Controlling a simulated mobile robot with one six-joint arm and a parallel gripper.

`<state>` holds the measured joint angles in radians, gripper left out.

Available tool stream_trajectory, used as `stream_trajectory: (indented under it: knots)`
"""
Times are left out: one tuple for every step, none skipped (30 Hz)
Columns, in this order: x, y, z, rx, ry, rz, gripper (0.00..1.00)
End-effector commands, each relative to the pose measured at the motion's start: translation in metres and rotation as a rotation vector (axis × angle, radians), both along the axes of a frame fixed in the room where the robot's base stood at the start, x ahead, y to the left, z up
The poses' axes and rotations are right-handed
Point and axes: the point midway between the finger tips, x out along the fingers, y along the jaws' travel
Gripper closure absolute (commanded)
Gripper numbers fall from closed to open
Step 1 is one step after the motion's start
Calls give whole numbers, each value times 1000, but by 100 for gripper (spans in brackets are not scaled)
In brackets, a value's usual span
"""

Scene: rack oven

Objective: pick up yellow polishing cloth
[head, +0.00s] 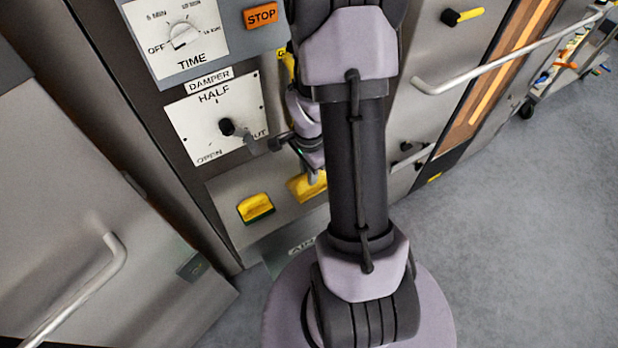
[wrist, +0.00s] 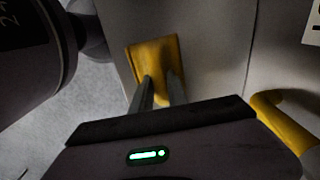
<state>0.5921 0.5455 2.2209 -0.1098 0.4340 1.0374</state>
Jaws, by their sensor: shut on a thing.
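The yellow polishing cloth (head: 303,188) is at the lower ledge of the oven front in the head view, partly hidden behind my arm. In the wrist view the cloth (wrist: 154,52) stands up against the grey panel, with its lower part between my fingers. My gripper (wrist: 160,90) is shut on the cloth. In the head view my gripper (head: 313,173) shows only in part, just above the cloth.
A yellow sponge with a green underside (head: 255,207) lies left of the cloth. The damper plate (head: 212,122) with its black knob is just above. A door handle (head: 85,290) juts out at lower left. Grey floor (head: 530,220) is open at right.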

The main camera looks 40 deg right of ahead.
Motion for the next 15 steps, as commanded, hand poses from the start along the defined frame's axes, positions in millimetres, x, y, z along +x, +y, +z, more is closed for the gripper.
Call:
stream_trajectory:
  knots:
    - [0,0,0,0,0,0,100]
    - [0,0,0,0,0,0,100]
    - [0,0,1,0,0,0,100]
    - [0,0,3,0,0,0,100]
    - [0,0,5,0,0,0,100]
    - [0,0,8,0,0,0,100]
    - [0,0,12,0,0,0,100]
    - [0,0,16,0,-1,0,100]
    - [1,0,22,-1,-2,1,100]
    - [1,0,26,-1,-2,1,100]
    - [0,0,31,-1,-1,1,100]
    - [1,0,38,-1,-2,1,100]
    - [-3,0,40,-1,-1,0,100]
    - [-9,0,39,0,1,-3,100]
    - [-18,0,39,1,2,-3,100]
